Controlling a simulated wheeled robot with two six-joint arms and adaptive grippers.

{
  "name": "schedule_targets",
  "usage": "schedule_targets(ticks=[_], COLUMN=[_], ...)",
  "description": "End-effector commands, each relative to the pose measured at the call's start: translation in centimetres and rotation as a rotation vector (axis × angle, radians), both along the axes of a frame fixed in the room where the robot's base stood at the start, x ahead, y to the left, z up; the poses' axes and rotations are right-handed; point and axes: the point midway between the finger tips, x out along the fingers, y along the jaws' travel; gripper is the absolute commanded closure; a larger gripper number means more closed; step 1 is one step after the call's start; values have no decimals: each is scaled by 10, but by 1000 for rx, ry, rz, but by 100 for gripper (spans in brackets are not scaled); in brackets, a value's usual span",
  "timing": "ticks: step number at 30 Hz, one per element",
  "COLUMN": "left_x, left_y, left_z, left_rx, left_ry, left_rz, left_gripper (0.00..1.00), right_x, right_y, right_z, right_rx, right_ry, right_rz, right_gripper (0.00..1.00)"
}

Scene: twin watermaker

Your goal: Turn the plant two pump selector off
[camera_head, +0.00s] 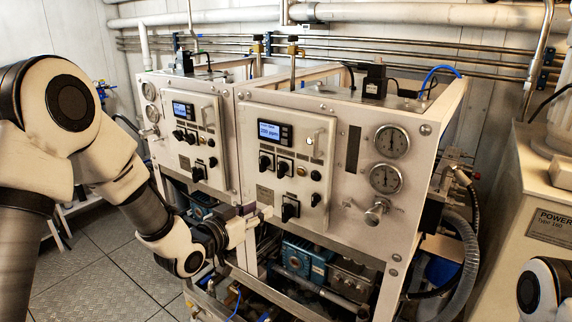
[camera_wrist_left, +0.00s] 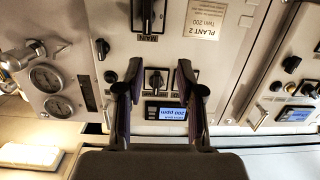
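The plant two panel (camera_head: 246,133) is the right one in the head view. The wrist view shows it upside down with its "PLANT 2" label (camera_wrist_left: 203,18). Two black selector knobs on white plates sit below its display, a left one (camera_head: 265,162) and a right one (camera_head: 285,167). Which is the pump selector is not readable. In the wrist view, one knob (camera_wrist_left: 156,80) shows between the fingertips of my open left gripper (camera_wrist_left: 158,68), apparently upright; the other is partly hidden behind a finger. My left gripper (camera_head: 264,214) is empty, low before the panel. My right gripper is not in view.
The larger main switch (camera_head: 290,208) is below the selectors. The lit display (camera_head: 269,131) reads 200 ppm. Gauges (camera_head: 386,178) and a valve handle (camera_head: 376,212) are on the right. A similar panel (camera_head: 207,105) stands left. Pipes and pumps fill the frame below.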

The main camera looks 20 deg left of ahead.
Motion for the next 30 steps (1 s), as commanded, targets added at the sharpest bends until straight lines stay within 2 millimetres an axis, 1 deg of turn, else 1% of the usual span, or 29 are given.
schedule_targets(ticks=[1,3,5,8,15,17,21,26,29,30], left_x=[5,9,13,25,68,75,82,82,82,82], left_y=[1,0,-1,-6,-22,-24,-27,-26,-26,-26], left_z=[34,60,68,70,70,69,66,65,66,66], left_rx=[-5,-7,-7,-4,-6,-7,-8,-8,-8,-8], left_ry=[-74,-135,-154,-156,-154,-152,-151,-151,-151,-151], left_rz=[-13,-27,-32,-34,-32,-32,-31,-31,-30,-30], left_gripper=[62,62,62,62,62,62,62,62,94,100], right_x=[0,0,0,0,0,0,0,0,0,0], right_y=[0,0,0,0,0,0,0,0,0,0], right_z=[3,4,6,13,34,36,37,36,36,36], right_rx=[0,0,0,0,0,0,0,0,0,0], right_ry=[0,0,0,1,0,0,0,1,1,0], right_rz=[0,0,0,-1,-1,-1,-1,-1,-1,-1], right_gripper=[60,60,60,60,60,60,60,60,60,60])
